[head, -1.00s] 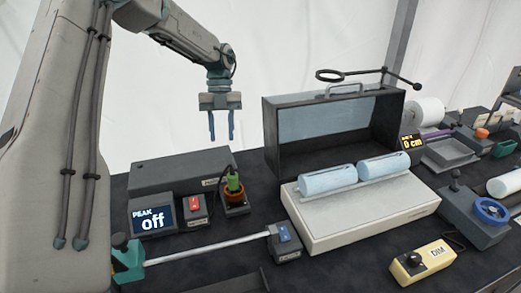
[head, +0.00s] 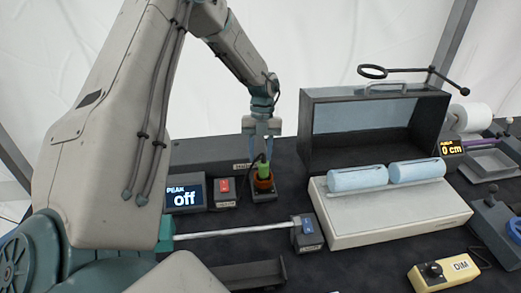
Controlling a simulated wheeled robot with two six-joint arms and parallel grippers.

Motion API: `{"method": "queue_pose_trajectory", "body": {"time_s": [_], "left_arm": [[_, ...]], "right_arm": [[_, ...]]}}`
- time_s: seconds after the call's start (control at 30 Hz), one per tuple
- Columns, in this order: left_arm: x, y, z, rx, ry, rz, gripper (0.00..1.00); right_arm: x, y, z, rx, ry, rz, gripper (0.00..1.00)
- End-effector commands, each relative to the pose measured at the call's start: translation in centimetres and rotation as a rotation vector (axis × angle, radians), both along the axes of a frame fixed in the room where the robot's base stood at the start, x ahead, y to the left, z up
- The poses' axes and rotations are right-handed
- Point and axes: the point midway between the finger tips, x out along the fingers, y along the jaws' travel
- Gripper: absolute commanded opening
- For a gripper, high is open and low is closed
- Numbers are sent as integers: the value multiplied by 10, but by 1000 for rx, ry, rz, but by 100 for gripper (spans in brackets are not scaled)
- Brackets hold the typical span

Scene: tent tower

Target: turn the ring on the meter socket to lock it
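The meter socket (head: 264,196) is a small dark block on the table with an orange ring (head: 263,182) on top. A green plug (head: 264,169) with a dark cable stands upright in the ring. My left gripper (head: 261,152) hangs pointing down right above the plug, with its two fingers apart. Its fingertips overlap the plug's top in the picture; I cannot tell whether they touch it. My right gripper is not in view.
A display reading "PEAK off" (head: 185,196) and a red switch box (head: 223,191) stand left of the socket. A dark open box (head: 310,132) and a pale platform with blue rolls (head: 400,224) stand to the right. A silver rod (head: 235,231) lies in front.

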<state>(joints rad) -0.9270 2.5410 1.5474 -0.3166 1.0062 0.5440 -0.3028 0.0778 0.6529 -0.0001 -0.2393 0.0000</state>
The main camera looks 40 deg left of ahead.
Motion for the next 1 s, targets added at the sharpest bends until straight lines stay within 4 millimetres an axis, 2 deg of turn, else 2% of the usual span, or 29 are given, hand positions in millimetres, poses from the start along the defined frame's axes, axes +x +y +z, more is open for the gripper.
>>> {"method": "queue_pose_trajectory", "body": {"time_s": [0.23, 0.27, 0.4, 0.43, 0.77, 1.0], "left_arm": [[0, 0, -1, 0, 0, 0, 35], [0, 0, -1, 0, 0, 0, 31], [0, 0, -1, 0, 0, 0, 3], [0, 0, -1, 0, 0, 0, 0], [-2, 1, -2, -2, -1, 27, 0], [-8, 6, -3, -4, -2, 148, 0]], "right_arm": [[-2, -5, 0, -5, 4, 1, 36], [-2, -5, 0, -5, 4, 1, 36], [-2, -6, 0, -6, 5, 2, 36], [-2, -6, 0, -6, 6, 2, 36], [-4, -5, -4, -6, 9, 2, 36], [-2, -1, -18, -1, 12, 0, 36]]}}
